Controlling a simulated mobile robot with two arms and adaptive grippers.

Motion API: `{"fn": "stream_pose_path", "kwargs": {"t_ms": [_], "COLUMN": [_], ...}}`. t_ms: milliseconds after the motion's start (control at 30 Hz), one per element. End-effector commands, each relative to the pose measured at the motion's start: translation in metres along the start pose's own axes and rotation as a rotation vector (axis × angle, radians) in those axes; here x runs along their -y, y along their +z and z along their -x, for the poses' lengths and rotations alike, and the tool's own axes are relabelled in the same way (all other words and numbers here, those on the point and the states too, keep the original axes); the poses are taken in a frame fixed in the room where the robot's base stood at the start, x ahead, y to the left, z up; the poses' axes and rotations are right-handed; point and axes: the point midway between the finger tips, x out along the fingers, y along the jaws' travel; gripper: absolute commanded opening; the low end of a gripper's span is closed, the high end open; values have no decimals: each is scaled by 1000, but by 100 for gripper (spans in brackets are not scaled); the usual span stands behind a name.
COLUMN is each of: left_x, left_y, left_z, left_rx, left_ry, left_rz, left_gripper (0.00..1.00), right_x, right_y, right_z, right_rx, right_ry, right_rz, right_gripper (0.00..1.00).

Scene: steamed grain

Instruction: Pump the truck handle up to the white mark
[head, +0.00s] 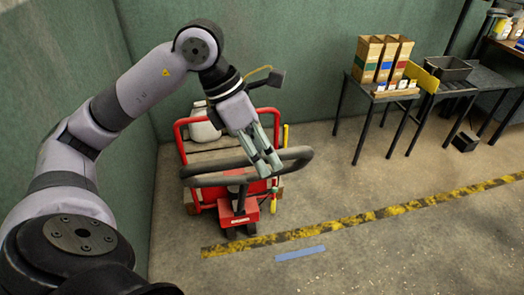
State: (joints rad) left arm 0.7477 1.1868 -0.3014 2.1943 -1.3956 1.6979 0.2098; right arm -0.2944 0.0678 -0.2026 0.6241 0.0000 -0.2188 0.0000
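The red hand truck (238,212) stands on the concrete floor near the green wall. Its dark grey looped handle (301,158) juts out toward me above a red base with a dark wheel. My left gripper (268,166) points down at the handle loop, with its two grey fingers overlapping the bar in the head view. The fingers look close together; I cannot tell whether they grip the bar. I cannot make out a white mark on the truck. My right gripper is not in view.
A white container (203,124) sits behind the handle on the truck. A yellow-black floor stripe (350,220) and a blue strip (300,253) lie in front.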

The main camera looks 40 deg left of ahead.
Motion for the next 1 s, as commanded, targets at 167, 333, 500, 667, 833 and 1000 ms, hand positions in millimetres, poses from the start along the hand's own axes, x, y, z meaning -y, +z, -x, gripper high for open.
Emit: {"fn": "stream_pose_path", "kwargs": {"t_ms": [167,333,500,667,833,1000], "left_x": [0,0,-1,-1,-2,-2], "left_y": [-1,-1,0,1,0,0], "left_z": [-1,0,21,56,91,112], "left_rx": [-4,-5,-1,2,2,0], "left_ry": [-2,-1,2,3,1,0], "left_rz": [0,1,1,0,0,1], "left_gripper": [41,41,41,41,41,41], "right_x": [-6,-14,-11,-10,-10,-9], "right_y": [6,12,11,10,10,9], "right_z": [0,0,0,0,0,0], "right_rx": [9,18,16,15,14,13], "right_ry": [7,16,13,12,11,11], "right_rz": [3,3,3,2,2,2], "right_gripper": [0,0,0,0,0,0]}}
